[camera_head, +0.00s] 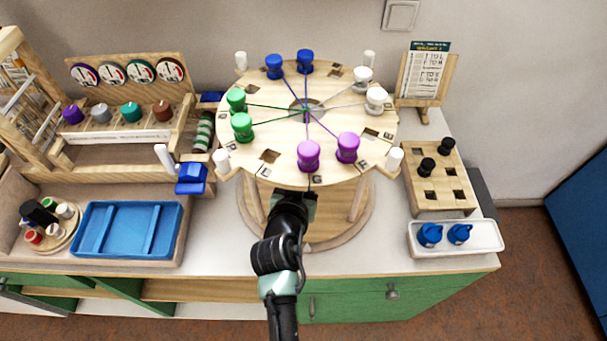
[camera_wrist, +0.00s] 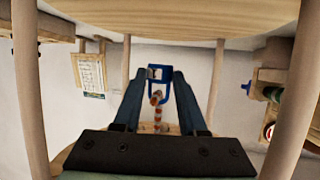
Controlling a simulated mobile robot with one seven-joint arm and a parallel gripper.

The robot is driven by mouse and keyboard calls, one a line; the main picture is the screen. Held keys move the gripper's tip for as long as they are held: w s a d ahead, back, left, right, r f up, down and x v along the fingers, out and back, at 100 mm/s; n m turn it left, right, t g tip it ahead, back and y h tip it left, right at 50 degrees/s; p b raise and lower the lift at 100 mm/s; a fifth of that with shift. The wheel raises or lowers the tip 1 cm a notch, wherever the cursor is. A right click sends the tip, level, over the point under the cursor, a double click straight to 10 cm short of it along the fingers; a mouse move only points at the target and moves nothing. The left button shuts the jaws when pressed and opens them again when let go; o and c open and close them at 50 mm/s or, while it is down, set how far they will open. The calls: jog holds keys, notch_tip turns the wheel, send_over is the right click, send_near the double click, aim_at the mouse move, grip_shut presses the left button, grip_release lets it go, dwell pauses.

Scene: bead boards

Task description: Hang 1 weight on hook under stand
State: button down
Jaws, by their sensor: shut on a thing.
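The stand's round wooden top (camera_head: 270,170) carries coloured pegs with cords running to its centre. My gripper reaches under its front edge, with the jaws hidden in the head view. The wrist view seems upside down, with the stand's base disc (camera_wrist: 190,20) at the top. There my gripper (camera_wrist: 160,84) is shut on a blue weight (camera_wrist: 169,88), which has an open loop. A striped cord with a hook (camera_wrist: 157,112) lies in line with the weight. The hook end overlaps the loop in the picture; I cannot tell whether it is through it.
Two blue weights (camera_head: 430,235) stand on a white tray (camera_head: 480,248) at right. The stand's legs (camera_wrist: 128,65) flank my gripper. A wooden block with black knobs (camera_head: 450,200) is to the right; a blue tray (camera_head: 125,252) and racks fill the left.

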jog(key=shift+c, duration=1.9)
grip_release()
jog(key=shift+s, duration=0.1)
jog(key=v, duration=1.3)
jog(key=shift+b, duration=0.35)
